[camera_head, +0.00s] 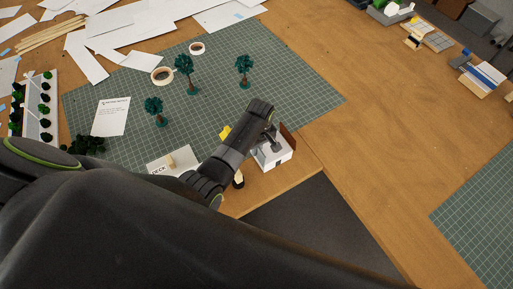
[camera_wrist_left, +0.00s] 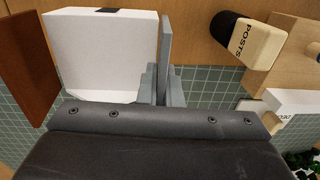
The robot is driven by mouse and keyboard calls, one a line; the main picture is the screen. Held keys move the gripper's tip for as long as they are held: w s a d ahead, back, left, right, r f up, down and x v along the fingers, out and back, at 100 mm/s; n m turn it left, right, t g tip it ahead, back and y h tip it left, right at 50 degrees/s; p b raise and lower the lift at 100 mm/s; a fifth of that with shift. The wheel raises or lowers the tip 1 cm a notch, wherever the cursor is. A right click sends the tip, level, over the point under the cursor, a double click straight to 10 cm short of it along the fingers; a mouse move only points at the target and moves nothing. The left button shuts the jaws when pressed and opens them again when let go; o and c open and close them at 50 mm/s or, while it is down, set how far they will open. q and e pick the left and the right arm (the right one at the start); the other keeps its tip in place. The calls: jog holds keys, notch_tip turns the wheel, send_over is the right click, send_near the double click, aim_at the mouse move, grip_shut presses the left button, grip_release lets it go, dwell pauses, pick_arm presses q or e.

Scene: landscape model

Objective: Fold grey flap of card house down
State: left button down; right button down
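The card house (camera_head: 271,156) is a small white box standing near the front edge of the cutting mat, with a brown flap (camera_head: 288,138) raised on its right. In the left wrist view the white house (camera_wrist_left: 100,50) is at upper left, with the brown flap (camera_wrist_left: 27,60) beyond its left side. My left gripper (camera_head: 271,141) reaches over the house from the left. In its wrist view the grey fingers (camera_wrist_left: 165,62) are together, along the house's right edge. I cannot tell the grey flap apart from the grey fingers. My right gripper is out of view.
Model trees (camera_head: 184,68) stand on the green mat (camera_head: 215,95), with tape rolls (camera_head: 162,76) behind. Bare table (camera_head: 370,130) lies to the right.

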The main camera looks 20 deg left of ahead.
pick_arm(q)
jog(key=shift+w+d+g+y, duration=0.2)
jog(key=shift+g+y, duration=0.2)
jog(key=shift+g, duration=0.2)
jog(key=shift+w+d+f+g+y+b, duration=0.25)
jog(key=shift+g+y+b, duration=0.2)
jog(key=shift+b, duration=0.25)
jog(key=g+b, duration=0.1)
jog(key=b, duration=0.1)
jog(key=g+y+b, duration=0.1)
jog(key=shift+w+d+f+b, duration=0.15)
jog(key=shift+w+f+b, duration=0.05)
jog(key=shift+w+b, duration=0.15)
jog(key=shift+r+g+y+b, duration=0.15)
jog(key=shift+g+y+b, duration=0.1)
jog(key=shift+y+b, duration=0.25)
jog(key=shift+r, duration=0.1)
jog(key=c, duration=1.7)
grip_release()
